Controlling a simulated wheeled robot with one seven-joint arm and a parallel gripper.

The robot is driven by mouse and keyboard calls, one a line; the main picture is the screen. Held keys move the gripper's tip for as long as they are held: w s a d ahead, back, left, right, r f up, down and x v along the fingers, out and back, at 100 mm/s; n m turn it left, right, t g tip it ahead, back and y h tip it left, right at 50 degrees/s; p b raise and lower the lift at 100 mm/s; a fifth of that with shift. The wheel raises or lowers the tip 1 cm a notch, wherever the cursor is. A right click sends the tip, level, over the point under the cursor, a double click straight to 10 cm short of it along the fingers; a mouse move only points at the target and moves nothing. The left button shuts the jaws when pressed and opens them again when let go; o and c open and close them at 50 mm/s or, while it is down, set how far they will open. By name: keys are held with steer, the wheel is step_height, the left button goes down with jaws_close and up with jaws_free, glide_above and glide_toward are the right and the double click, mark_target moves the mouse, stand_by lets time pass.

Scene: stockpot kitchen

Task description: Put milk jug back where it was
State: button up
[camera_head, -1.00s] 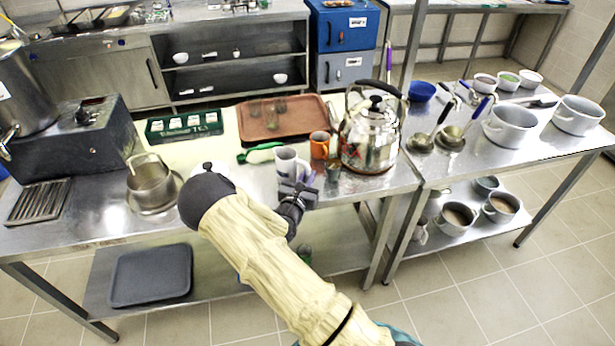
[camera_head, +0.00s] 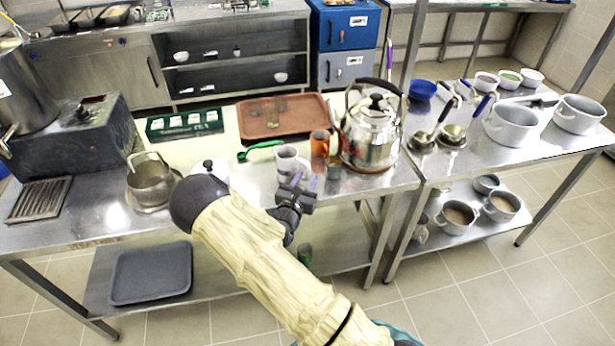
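No thing is clearly marked as the milk jug. A steel vessel with a raised handle (camera_head: 150,180) stands upright on a round plate at the left of the steel counter, apart from my gripper. A grey-and-white mug (camera_head: 286,160) with a handle stands near the counter's front edge. Whether a finger touches the mug I cannot tell. Part of the mug's lower side is hidden by the gripper.
A large kettle (camera_head: 370,135), an orange mug (camera_head: 319,143) and a small dark cup (camera_head: 334,168) stand right of my gripper. A white lidded pot (camera_head: 211,170) is partly behind my arm. A brown tray (camera_head: 268,130) and green spoon (camera_head: 262,147) lie behind.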

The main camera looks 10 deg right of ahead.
steer(key=b+v, duration=0.1)
steer(key=v, duration=0.9)
steer(key=shift+w+d, duration=0.1)
steer(key=s+d+r+m+g+h, duration=0.2)
steer(key=s+d+r+m+g, duration=0.1)
steer(key=s+d+m+g, duration=1.05)
steer(key=s+a+r+m+g+y, duration=0.25)
steer(key=s+a+m+y, duration=0.25)
steer(key=s+m+y, duration=0.3)
steer(key=w+a+r+m+t+y, duration=0.1)
steer(key=a+r+m+t+y, duration=0.2)
steer(key=r+m, duration=0.2)
steer(key=m, duration=0.2)
steer(key=shift+w+a+r+m+t+y, duration=0.15)
steer(key=shift+w+a+m+t+y, duration=0.15)
steer(key=shift+w+a+m+y, duration=0.1)
